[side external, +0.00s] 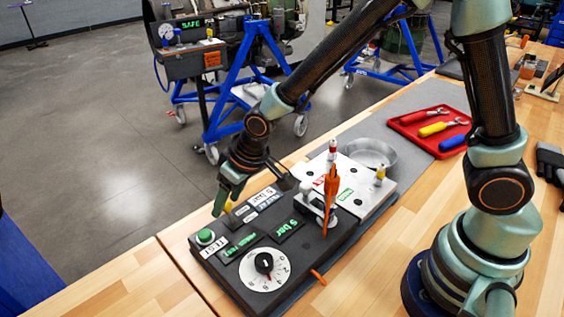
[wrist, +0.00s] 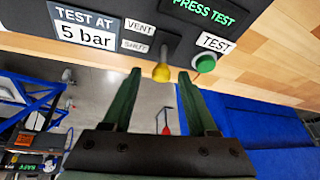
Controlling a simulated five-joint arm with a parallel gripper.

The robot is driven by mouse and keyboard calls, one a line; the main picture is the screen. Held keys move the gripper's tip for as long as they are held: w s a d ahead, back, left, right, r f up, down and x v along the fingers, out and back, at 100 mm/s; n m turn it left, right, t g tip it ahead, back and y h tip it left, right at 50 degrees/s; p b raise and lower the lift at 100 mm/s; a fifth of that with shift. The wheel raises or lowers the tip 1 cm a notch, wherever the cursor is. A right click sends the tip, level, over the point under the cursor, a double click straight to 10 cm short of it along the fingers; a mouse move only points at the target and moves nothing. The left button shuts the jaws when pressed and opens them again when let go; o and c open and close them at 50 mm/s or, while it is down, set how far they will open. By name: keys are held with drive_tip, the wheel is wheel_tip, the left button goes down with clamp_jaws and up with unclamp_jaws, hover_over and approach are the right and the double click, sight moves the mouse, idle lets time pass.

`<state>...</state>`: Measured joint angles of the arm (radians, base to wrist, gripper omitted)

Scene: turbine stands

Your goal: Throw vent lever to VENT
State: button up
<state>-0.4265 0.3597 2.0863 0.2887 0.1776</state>
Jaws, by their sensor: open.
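The vent lever's yellow knob (wrist: 161,72) shows in the wrist view between my two fingertips, beside the white VENT label (wrist: 138,27) and SHUT label (wrist: 135,47). I cannot tell which label the lever is set to. My gripper (wrist: 160,76) is open, with a finger on each side of the knob and a visible gap to both. In the side view the yellow knob (side external: 228,205) shows close by a finger of my gripper, over the black control panel (side external: 222,265). The lever's base is partly hidden there by my gripper.
The green TEST button (side external: 206,236) is close to the lever; it also shows in the wrist view (wrist: 204,63).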

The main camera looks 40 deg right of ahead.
clamp_jaws()
drive_tip(key=shift+s+n+t+y, duration=0.3)
drive_tip(key=shift+s+t+y, duration=0.35)
drive_tip(key=shift+t, duration=0.45)
drive_tip(key=shift+s+n+t+y, duration=0.35)
drive_tip(key=shift+s+t, duration=0.2)
drive_tip(key=shift+t, duration=0.15)
drive_tip(key=shift+a, duration=0.1)
unclamp_jaws()
